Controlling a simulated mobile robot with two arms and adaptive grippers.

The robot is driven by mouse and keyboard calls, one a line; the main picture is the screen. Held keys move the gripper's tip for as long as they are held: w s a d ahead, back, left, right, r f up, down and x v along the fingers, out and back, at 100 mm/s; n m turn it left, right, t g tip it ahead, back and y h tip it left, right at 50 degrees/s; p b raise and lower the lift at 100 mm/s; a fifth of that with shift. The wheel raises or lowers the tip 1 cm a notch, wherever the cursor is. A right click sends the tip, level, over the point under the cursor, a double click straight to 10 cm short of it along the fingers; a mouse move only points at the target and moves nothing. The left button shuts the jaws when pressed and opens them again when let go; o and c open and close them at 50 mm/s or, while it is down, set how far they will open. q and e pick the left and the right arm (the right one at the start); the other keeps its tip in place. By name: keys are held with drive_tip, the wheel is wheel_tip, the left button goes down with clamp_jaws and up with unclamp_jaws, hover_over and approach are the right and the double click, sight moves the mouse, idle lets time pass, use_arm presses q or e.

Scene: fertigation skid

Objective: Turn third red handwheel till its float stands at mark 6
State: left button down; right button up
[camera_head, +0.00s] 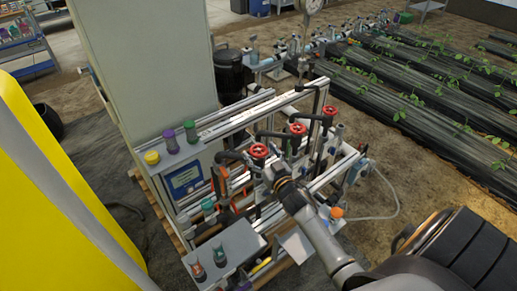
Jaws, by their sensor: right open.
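Three red handwheels stand in a diagonal row on the skid frame: a near one (259,151), a middle one (298,129) and a far one (330,110). Which of them counts as third cannot be told from this view. My right gripper (269,172) reaches in from the lower right and is open, just below and in front of the near handwheel. No handwheel is visibly between its fingers. The floats and their marks are too small or hidden to read. My left gripper is not in view.
Metal rails (240,113) and black pipes surround the handwheels. A tall grey cabinet (150,65) stands behind on the left. Yellow, purple and green caps (190,131) line a ledge. A grey box (228,250) with small bottles is in front. Bare ground (420,170) lies right.

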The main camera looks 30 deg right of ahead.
drive_tip(key=shift+w, duration=0.6)
drive_tip(key=c, duration=1.2)
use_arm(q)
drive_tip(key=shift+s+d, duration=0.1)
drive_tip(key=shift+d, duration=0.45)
use_arm(e)
drive_tip(key=shift+d, duration=0.1)
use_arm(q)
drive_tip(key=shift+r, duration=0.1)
